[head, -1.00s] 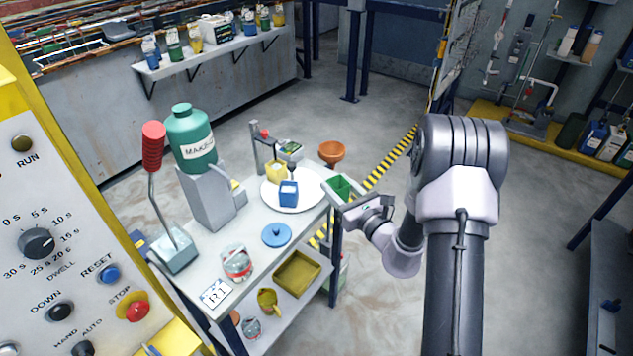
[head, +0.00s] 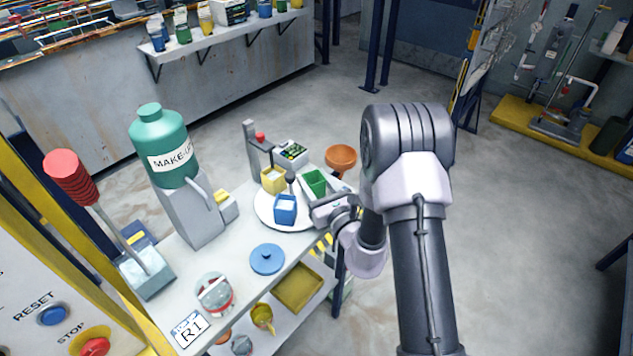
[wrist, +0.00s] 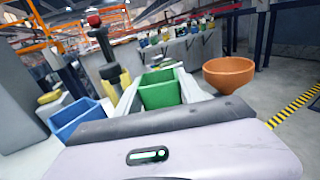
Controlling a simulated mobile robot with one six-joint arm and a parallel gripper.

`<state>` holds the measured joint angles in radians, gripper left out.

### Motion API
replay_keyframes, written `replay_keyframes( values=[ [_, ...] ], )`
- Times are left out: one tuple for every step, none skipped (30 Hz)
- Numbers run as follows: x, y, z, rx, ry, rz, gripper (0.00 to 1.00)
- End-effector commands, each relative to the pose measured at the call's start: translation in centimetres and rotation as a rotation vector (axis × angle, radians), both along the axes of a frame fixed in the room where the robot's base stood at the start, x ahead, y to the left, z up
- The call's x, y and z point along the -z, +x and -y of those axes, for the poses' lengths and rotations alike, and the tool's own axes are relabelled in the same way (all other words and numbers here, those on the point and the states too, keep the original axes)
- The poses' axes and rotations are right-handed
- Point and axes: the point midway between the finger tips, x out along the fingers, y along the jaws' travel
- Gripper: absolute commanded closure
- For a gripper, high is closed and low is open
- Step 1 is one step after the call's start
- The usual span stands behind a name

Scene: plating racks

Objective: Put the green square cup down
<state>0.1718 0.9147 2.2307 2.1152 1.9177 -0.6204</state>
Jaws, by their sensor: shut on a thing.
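The green square cup (head: 315,183) is in my gripper (head: 312,190), at the right side of the round white plate (head: 265,216). In the wrist view the green cup (wrist: 160,90) is upright between the two pale fingers, which are shut on it. A blue square cup (head: 285,210) and a yellow square cup (head: 273,180) stand on the plate, left of the green one. The blue cup also shows at the left in the wrist view (wrist: 80,118). The underside of the green cup is hidden, so I cannot tell whether it touches the plate.
An orange bowl (head: 341,158) is at the cart's back right corner, close to my gripper. A post with a red knob (head: 260,137) and a small keypad device (head: 291,152) stand behind the plate. A blue lid (head: 267,259) and a glass jar (head: 214,294) are nearer.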

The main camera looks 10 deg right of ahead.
Motion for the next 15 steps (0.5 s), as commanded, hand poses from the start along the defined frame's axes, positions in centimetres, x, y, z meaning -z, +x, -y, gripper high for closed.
replay_keyframes(
  values=[
    [0.08,0.00,0.02,0.000,0.000,0.000,0.98],
    [0.21,0.00,0.02,0.000,0.000,0.000,0.98],
    [0.36,0.01,0.02,0.000,0.000,0.000,0.98],
    [0.46,0.01,0.03,0.000,0.000,0.000,0.98],
    [0.35,0.01,0.03,0.000,0.000,0.000,0.49],
    [0.30,0.01,0.03,0.000,0.000,0.000,0.41],
    [0.29,0.01,0.03,0.000,0.000,0.000,0.35],
    [0.29,0.01,0.03,0.000,0.000,0.000,0.33],
    [0.28,0.01,0.03,0.000,0.000,0.000,0.33],
    [0.28,0.01,0.03,0.000,0.000,0.000,0.33],
    [0.28,0.01,0.03,0.000,0.000,0.000,0.33],
    [0.28,0.01,0.03,0.000,0.000,0.000,0.33],
    [0.28,0.01,0.03,0.000,0.000,0.000,0.33],
    [0.28,0.01,0.03,0.000,0.000,0.000,0.33],
    [0.27,0.01,0.03,0.000,0.000,0.000,0.33]
  ],
)
